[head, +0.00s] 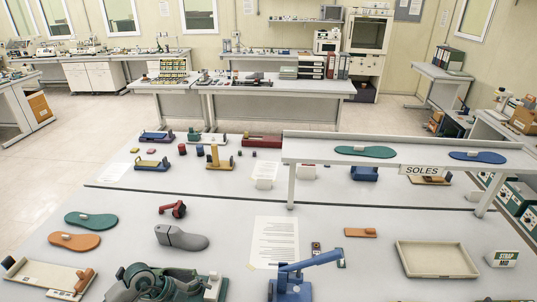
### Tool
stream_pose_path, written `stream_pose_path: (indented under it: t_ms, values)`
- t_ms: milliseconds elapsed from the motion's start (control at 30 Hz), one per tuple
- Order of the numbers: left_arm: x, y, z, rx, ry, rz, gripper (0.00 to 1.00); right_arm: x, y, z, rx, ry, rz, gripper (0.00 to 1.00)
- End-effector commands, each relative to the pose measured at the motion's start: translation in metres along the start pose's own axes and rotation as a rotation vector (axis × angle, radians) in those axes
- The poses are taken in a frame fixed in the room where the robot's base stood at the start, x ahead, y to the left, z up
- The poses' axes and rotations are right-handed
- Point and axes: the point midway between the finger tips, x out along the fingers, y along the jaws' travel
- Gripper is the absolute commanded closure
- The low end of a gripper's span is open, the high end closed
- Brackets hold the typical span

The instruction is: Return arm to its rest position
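Neither of my grippers nor my arms shows in the head view. A grey worktable (370,225) fills the front of the view. On it, at the left, lie a green sole (91,219) and an orange sole (74,241). A grey shoe last (181,238) lies to their right, with a small red tool (173,208) behind it. A raised shelf marked SOLES (400,165) holds a green sole (365,152) and a blue sole (478,157).
A green machine (160,285) and a blue lever device (293,277) stand at the front edge, partly cut off. A paper sheet (276,241) lies mid-table. Several small fixtures stand farther back.

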Motion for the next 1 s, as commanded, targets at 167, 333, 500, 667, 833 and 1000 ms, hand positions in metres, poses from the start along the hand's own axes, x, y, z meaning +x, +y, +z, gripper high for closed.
stream_pose_path:
  t_ms: [167, 333, 500, 667, 833, 1000]
  values:
    - [0.026, -0.038, -0.097, 0.110, 0.377, -0.336, 0.00, 0.000, 0.000, 0.003, 0.000, -0.005, 0.000, 0.60]
    - [-0.015, -0.086, -0.155, -0.007, 0.656, -0.897, 0.00, 0.000, 0.000, 0.004, 0.000, -0.007, 0.000, 0.60]
    - [-0.057, -0.096, -0.105, -0.413, 0.588, -1.370, 0.00, 0.000, 0.001, 0.004, 0.000, -0.007, 0.001, 0.60]
    - [-0.036, -0.038, -0.016, -0.943, 0.241, -1.505, 0.00, 0.000, 0.002, 0.004, 0.000, -0.007, 0.002, 0.60]
    - [0.025, 0.068, 0.029, -1.379, -0.153, -1.273, 0.00, 0.000, 0.002, 0.004, 0.000, -0.006, 0.002, 0.60]
    - [0.067, 0.150, 0.021, -1.576, -0.365, -0.972, 0.00, 0.000, 0.002, 0.004, 0.000, -0.006, 0.002, 0.60]
